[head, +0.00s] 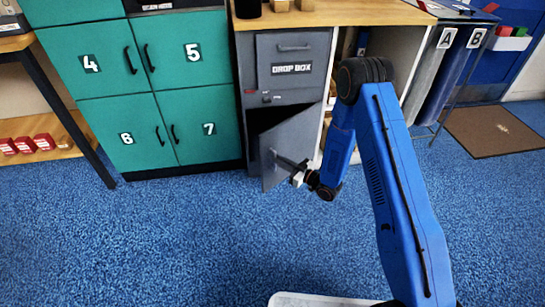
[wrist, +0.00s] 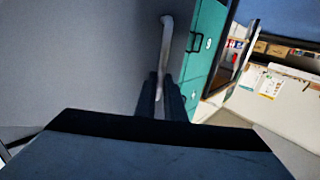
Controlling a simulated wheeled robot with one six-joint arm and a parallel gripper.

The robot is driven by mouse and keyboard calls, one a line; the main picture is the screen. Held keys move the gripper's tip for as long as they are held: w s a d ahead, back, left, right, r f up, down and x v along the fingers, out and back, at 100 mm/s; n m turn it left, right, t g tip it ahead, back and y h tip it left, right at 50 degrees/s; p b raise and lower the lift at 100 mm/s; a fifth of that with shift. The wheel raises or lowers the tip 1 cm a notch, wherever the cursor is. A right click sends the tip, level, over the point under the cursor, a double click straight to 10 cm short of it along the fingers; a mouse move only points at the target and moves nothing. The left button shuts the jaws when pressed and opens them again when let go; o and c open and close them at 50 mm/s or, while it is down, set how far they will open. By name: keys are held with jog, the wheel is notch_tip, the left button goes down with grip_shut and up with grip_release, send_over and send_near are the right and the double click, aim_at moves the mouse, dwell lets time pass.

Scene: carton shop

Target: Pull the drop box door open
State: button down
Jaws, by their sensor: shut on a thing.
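The grey drop box cabinet (head: 292,75) stands under the wooden counter, with the label "DROP BOX" on its upper front. Its lower door (head: 290,145) stands partly open, swung out towards me, with a dark inside showing at the left. My gripper (head: 284,162) is at the door's handle, near its free left edge. In the wrist view my gripper (wrist: 168,90) has its two dark fingers shut around the pale bar handle (wrist: 166,45). The grey door face (wrist: 80,60) fills the left of that view.
Green lockers (head: 120,90) numbered 4 to 7 stand left of the cabinet. Open shelving is at its right, partly behind my arm. Grey bins marked A and B (head: 445,38) and a brown mat (head: 490,132) are further right. The blue carpet (head: 180,240) in front is clear.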

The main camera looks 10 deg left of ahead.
jog(key=s+d+n+g+y, duration=0.1)
jog(key=s+d+n+g, duration=0.25)
jog(key=d, duration=0.55)
jog(key=s+d+n+g+y, duration=0.2)
jog(key=d+g, duration=0.3)
jog(key=d, duration=0.3)
jog(key=w+d, duration=0.1)
jog(key=d, duration=0.6)
jog(key=w+d, duration=0.2)
jog(key=d, duration=0.6)
jog(key=shift+w+d, duration=0.25)
jog(key=shift+r+t, duration=0.1)
jog(key=shift+t, duration=0.15)
jog(key=c, duration=1.8)
grip_release()
jog(key=shift+c, duration=0.2)
jog(key=shift+a, duration=0.1)
jog(key=shift+s, duration=0.2)
jog(key=s+d, duration=0.1)
jog(key=d, duration=1.6)
jog(key=shift+d, duration=0.25)
